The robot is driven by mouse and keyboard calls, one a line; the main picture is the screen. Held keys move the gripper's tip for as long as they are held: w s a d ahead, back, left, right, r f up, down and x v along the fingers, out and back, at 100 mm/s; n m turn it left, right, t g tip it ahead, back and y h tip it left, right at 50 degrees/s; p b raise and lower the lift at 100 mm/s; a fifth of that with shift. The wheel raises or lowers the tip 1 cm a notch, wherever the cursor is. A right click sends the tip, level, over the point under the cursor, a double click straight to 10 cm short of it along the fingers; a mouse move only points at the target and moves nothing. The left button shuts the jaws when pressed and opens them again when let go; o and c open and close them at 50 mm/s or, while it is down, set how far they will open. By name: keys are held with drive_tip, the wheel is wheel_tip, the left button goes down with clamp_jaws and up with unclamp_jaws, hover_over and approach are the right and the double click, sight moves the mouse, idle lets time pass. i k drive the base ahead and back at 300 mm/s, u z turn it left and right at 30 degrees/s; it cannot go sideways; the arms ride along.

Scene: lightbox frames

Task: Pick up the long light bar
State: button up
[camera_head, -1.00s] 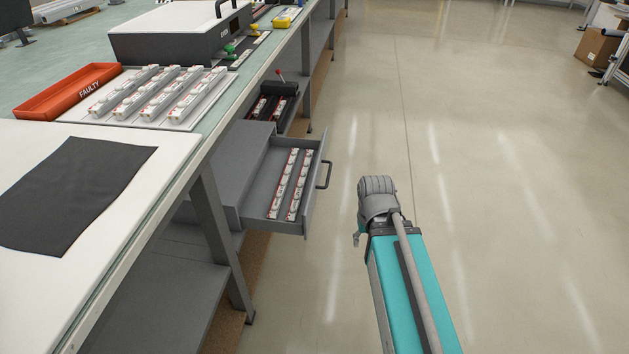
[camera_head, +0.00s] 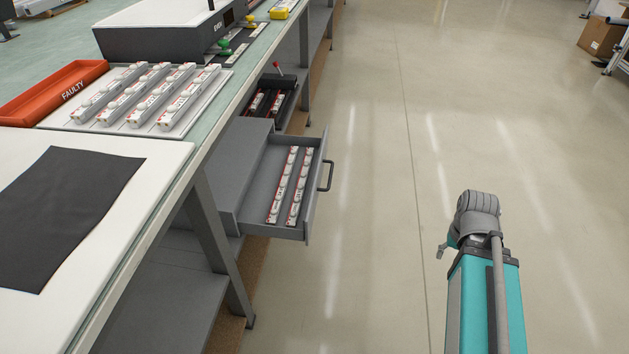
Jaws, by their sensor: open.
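Several white light bars with red markings lie side by side in a pale tray (camera_head: 200,115) on the bench. Two similar bars, a left one (camera_head: 283,186) and a right one (camera_head: 300,187), lie lengthwise in an open grey drawer (camera_head: 259,165). I cannot tell which of these is the long light bar. My gripper (camera_head: 442,249) shows only as a small finger tip beside my grey wrist. It is over the floor, well right of the drawer and apart from every bar. Most of it is hidden behind my wrist.
A red bin marked FAULTY (camera_head: 50,92) stands left of the tray. A black mat (camera_head: 68,215) lies on the near bench top. A smaller drawer (camera_head: 272,102) with bars is open behind. The drawer handle (camera_head: 326,175) juts into the aisle. The floor (camera_head: 385,200) is clear.

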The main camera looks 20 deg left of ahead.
sight(291, 222)
drive_tip(key=z, duration=0.25)
drive_tip(key=k, duration=0.95)
drive_tip(key=u, duration=0.65)
drive_tip(key=i, duration=1)
